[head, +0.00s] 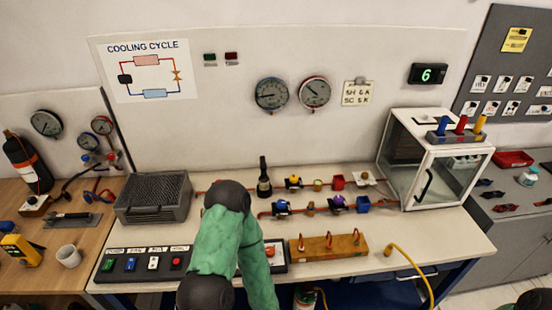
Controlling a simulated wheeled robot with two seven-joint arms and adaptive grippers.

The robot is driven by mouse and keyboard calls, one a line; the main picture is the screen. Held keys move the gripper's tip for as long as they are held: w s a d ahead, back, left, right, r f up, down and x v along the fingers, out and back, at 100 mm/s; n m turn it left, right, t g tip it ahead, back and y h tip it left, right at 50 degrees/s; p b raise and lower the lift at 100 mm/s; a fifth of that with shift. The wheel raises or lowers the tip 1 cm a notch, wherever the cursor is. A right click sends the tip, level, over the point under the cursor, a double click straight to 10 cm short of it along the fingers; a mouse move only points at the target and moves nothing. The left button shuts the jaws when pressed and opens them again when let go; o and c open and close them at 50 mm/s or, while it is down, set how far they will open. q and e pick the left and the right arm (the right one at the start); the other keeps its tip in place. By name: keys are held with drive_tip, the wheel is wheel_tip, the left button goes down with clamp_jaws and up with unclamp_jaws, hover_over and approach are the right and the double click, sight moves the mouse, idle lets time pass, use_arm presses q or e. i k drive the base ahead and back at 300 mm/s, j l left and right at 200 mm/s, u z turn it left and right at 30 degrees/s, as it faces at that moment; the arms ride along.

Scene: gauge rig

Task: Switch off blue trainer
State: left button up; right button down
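The trainer bench has a white top (350,262) and blue framing below, with a COOLING CYCLE poster (150,72) on its back panel. A black switch panel (117,278) with labelled green, blue, white and red controls lies at its front left. A small box with an orange-red knob (271,251) sits mid-front, partly hidden by my green-sleeved arm. That arm bends over the bench's front edge, and its gripper does not show. My other gripper does not show either.
A grey louvred unit (152,197) stands behind the switch panel. Two coloured pipe lines with valves cross the bench. A wooden block (327,246) is right of the knob box. A clear-fronted cabinet (433,158) stands at right, and a yellow cable (412,262) hangs over the front edge.

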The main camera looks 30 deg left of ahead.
sight(130, 264)
drive_tip(key=j+u, duration=0.1)
drive_tip(key=u, duration=0.3)
drive_tip(key=k+j+u, duration=0.1)
drive_tip(key=u, duration=0.3)
drive_tip(key=j+u, duration=0.15)
drive_tip(key=u, duration=0.2)
drive_tip(key=k+j+u, duration=0.1)
drive_tip(key=u, duration=0.3)
